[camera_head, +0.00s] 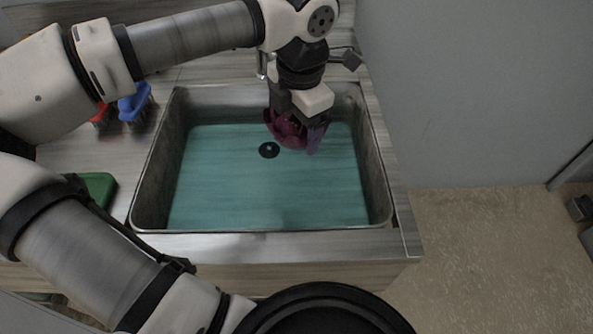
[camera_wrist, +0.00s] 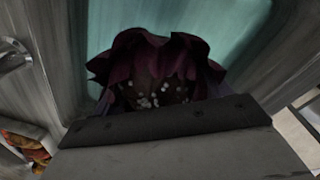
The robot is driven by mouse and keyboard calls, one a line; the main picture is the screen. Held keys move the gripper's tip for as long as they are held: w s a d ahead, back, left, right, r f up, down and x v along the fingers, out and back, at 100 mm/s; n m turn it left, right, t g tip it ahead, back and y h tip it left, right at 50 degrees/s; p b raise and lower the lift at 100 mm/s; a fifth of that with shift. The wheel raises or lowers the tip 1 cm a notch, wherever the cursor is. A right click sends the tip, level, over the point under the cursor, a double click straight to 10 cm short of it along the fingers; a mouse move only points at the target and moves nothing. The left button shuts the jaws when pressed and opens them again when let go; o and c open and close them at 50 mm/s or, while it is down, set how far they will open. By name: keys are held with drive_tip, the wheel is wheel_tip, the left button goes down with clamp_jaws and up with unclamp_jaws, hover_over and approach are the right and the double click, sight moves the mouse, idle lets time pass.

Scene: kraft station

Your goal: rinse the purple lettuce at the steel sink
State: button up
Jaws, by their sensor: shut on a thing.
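The purple lettuce (camera_head: 308,136) is a dark purple, ruffled head held over the back right part of the steel sink (camera_head: 145,190). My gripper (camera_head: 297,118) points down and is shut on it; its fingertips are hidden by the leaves. In the wrist view, the lettuce (camera_wrist: 155,65) fills the middle, with pale specks on its dark centre. The sink has a teal bottom with a round black drain (camera_head: 269,150) left of the lettuce. I cannot tell whether the lettuce touches the sink bottom or any water. The faucet (camera_head: 262,65) is mostly hidden behind my arm.
Blue (camera_head: 134,103) and red (camera_head: 101,113) items stand on the counter left of the sink. A green board (camera_head: 98,188) lies at the front left. A grey wall (camera_head: 480,90) rises to the right. A red and yellow item (camera_wrist: 28,146) shows in the wrist view.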

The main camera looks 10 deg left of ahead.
drive_tip(key=shift+r+p, duration=1.15)
drive_tip(key=shift+r, duration=1)
idle(0.5)
drive_tip(key=shift+r+p, duration=1.1)
drive_tip(key=shift+r, duration=0.9)
